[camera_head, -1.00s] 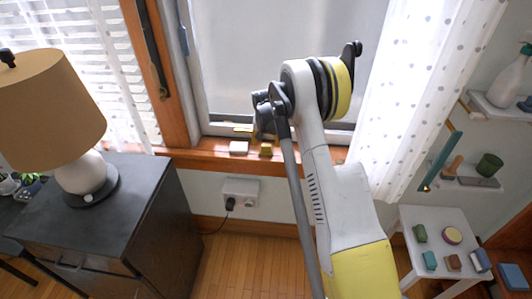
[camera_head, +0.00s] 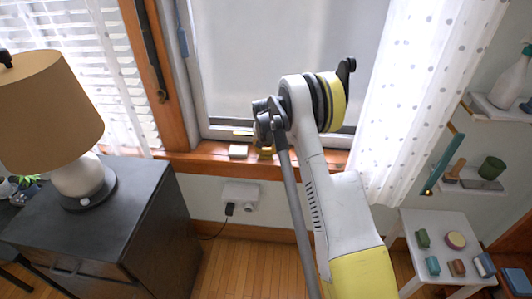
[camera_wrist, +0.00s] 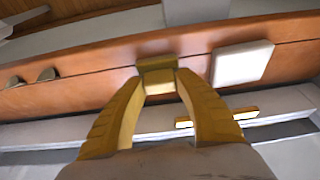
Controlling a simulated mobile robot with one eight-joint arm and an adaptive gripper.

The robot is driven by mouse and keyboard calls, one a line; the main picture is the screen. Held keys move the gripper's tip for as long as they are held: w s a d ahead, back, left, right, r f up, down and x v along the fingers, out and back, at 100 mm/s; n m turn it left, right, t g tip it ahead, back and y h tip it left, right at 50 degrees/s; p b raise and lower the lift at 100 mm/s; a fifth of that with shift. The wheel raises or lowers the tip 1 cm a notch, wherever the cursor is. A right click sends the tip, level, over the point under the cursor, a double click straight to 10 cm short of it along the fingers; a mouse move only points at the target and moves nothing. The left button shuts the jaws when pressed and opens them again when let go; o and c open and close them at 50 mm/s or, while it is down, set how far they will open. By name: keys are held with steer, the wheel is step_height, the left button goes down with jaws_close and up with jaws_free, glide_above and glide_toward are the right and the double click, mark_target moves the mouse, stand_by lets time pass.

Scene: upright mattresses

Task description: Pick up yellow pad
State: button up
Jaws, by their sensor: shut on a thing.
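The yellow pad (camera_wrist: 159,82) is a small olive-yellow block between the tips of my gripper in the wrist view. My gripper (camera_wrist: 160,86) has two yellow curved fingers, shut on the pad from both sides. In the head view the pad (camera_head: 266,152) shows small on the wooden window sill (camera_head: 205,157), just below my wrist. My fingers are mostly hidden there behind my arm. I cannot tell whether the pad still touches the sill.
A white block (camera_wrist: 243,62) lies on the sill close beside the pad. A thin yellow strip (camera_wrist: 216,118) lies by the window frame. A dark cabinet with a lamp (camera_head: 80,175) stands left. A polka-dot curtain (camera_head: 405,100) and small white table (camera_head: 425,222) are right.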

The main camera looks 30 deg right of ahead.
mark_target(268, 149)
steer(key=shift+r+p, duration=0.3)
steer(key=shift+r, duration=0.2)
steer(key=r, duration=0.1)
steer(key=r+p, duration=0.2)
steer(key=r, duration=0.1)
steer(key=shift+s+d, duration=0.25)
steer(key=shift+s, duration=0.05)
steer(key=s+d+r+p, duration=0.3)
steer(key=s+d+r, duration=0.3)
steer(key=s+d, duration=0.1)
steer(key=shift+s, duration=0.65)
steer(key=shift+o, duration=0.3)
steer(key=shift+c, duration=0.2)
jaws_close()
